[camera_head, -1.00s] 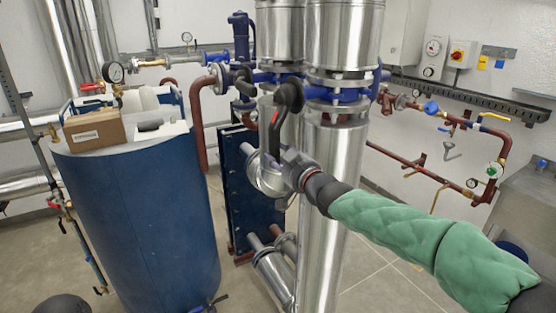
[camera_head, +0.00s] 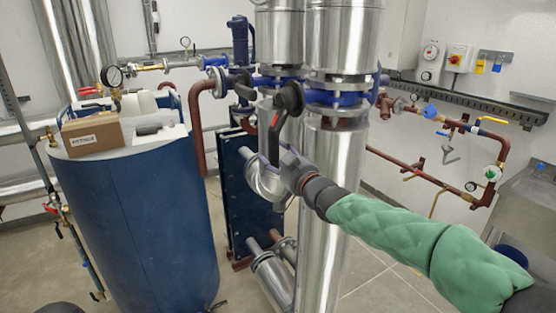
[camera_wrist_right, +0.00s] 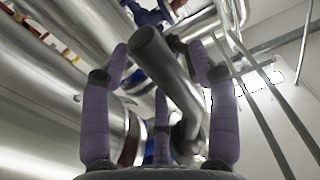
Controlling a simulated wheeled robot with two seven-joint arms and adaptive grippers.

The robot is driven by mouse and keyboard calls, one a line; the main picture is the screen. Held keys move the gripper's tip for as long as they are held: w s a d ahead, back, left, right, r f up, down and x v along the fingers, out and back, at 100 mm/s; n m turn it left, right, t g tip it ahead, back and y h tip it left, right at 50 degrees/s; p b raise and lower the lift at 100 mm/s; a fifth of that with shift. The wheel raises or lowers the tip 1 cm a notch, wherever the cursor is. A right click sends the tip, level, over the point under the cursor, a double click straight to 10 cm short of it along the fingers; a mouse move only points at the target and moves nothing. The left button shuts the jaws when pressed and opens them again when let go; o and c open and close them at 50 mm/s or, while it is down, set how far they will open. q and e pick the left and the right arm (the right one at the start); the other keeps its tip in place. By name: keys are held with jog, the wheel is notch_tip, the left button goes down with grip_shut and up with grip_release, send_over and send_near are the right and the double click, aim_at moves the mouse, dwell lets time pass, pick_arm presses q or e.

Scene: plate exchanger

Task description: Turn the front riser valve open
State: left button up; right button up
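The front riser valve's lever (camera_head: 274,138) is dark with a red stripe and hangs down from a black round hub (camera_head: 289,97) beside the front steel riser. My right gripper (camera_head: 256,170) is at the lever's lower end, its arm coming in from the right. In the right wrist view, the lever (camera_wrist_right: 170,75) runs between the purple fingers of my right gripper (camera_wrist_right: 158,60). The fingers stand apart on both sides of the lever, with gaps showing; I see no firm grip. The left gripper is not in view.
A blue tank (camera_head: 140,220) with a cardboard box (camera_head: 92,133) on top stands at the left. The steel riser (camera_head: 329,190) is close behind my right gripper. A blue plate exchanger (camera_head: 245,200) stands behind the lever. Red-brown pipes (camera_head: 420,170) run along the right wall.

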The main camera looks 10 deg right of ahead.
jog(key=shift+s+f, duration=0.1)
jog(key=shift+s, duration=0.05)
jog(key=v, duration=1.2)
